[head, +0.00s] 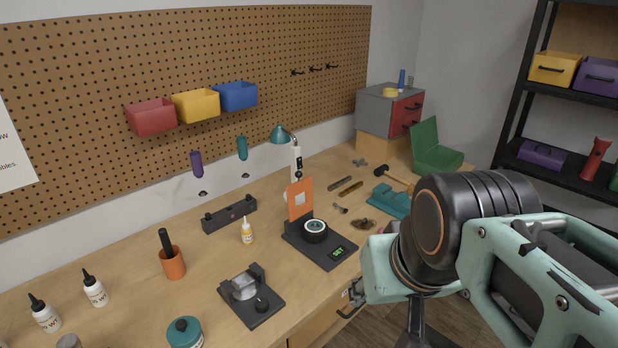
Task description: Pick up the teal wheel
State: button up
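A small black-tyred wheel (315,229) with a pale, teal-tinted hub lies flat on a dark digital scale (341,252) near the middle of the workbench. It is the only wheel I can make out clearly; its exact hub colour is hard to tell at this size. An orange upright plate (299,198) stands just behind it on the scale's far left side. My arm, teal and black, fills the right of the view, to the right of the scale and apart from the wheel. My gripper's fingers do not show.
A dark holder with a clear block (252,294), a glue bottle (247,231) and an orange cup (172,262) stand left of the scale. A teal-lidded jar (185,333) is at the front. A teal vise (388,201) and small tools lie behind right. Bare bench lies between them.

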aim_at(319, 234)
jog(key=i+l+u, duration=0.7)
jog(key=i+l, duration=0.2)
